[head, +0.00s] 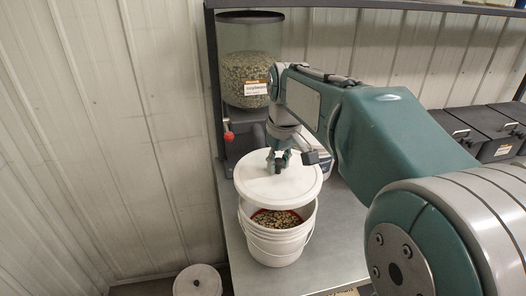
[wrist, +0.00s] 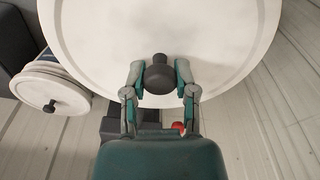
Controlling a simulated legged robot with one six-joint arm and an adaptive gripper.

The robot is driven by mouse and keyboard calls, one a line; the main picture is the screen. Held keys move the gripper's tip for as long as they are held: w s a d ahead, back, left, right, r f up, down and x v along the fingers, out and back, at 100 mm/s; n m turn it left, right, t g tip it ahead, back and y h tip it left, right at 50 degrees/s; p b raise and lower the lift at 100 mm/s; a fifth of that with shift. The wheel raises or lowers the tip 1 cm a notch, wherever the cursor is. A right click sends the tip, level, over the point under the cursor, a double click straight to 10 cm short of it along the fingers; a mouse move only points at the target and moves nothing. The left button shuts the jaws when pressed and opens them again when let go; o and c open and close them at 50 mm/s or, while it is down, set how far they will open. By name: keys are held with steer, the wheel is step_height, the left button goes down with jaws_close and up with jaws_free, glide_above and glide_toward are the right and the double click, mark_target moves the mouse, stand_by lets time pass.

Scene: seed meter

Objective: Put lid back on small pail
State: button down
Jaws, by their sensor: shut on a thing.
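The small white pail (head: 277,243) stands open on the metal bench, with mixed seeds (head: 277,219) visible inside. My gripper (head: 278,165) is shut on the dark knob (wrist: 159,78) of a round white lid (head: 262,184). The lid is held above the pail, covering the back part of its mouth from the head view, with seeds showing below its front edge. Whether the lid touches the rim at the back is hidden. In the wrist view the lid (wrist: 150,30) fills the upper part, and both fingers are on the knob.
A seed dispenser (head: 250,85) with a red-knobbed lever (head: 228,137) stands behind the pail. A white container (head: 325,165) is partly hidden by my arm. Black boxes (head: 480,130) sit at right.

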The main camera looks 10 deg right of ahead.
steer(key=shift+d+f, duration=0.2)
steer(key=shift+f, duration=0.3)
steer(key=shift+d+f, duration=0.15)
steer(key=shift+f, duration=0.35)
steer(key=shift+a+f, duration=0.2)
steer(key=shift+f, duration=0.65)
steer(key=shift+a+f, duration=0.2)
steer(key=shift+f, duration=0.65)
steer(key=shift+d+f, duration=0.2)
steer(key=shift+f, duration=0.35)
steer(key=shift+c, duration=1.6)
jaws_free()
steer(key=o, duration=0.3)
